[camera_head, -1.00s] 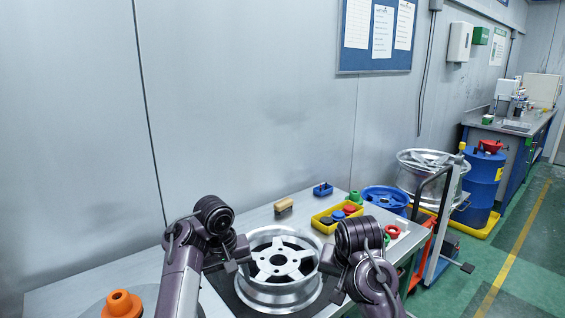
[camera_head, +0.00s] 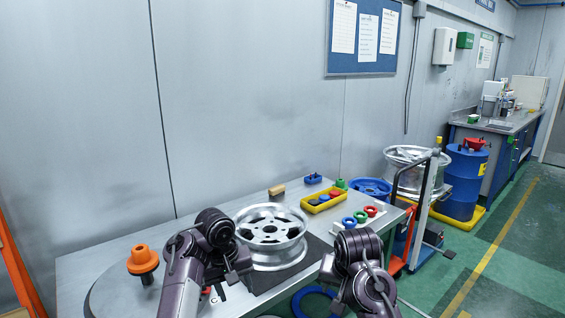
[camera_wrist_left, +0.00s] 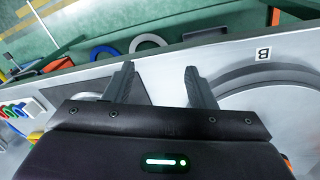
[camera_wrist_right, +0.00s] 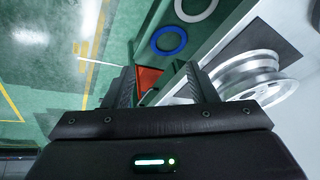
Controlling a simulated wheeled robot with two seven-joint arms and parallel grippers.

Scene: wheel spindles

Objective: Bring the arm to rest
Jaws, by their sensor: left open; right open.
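My left gripper (camera_head: 234,284) is open in front of the silver wheel in the head view. The left wrist view shows its two fingers (camera_wrist_left: 155,84) apart with nothing between them. My right gripper (camera_head: 334,276) is in the lower middle of the head view, right of the wheel. In the right wrist view its fingers (camera_wrist_right: 160,88) are apart and empty, over the table's edge and the green floor. The silver wheel (camera_head: 262,236) lies on a dark mat (camera_head: 316,250) on the table; it shows in the right wrist view (camera_wrist_right: 250,75).
An orange spindle part (camera_head: 143,259) stands on a grey disc (camera_head: 100,296) at the table's left. A yellow tray (camera_head: 322,207), coloured rings (camera_head: 348,221) and a tan block (camera_head: 277,189) sit at the back right. A trolley (camera_head: 420,205) stands beyond the table. Blue and white rings lie below the table edge.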

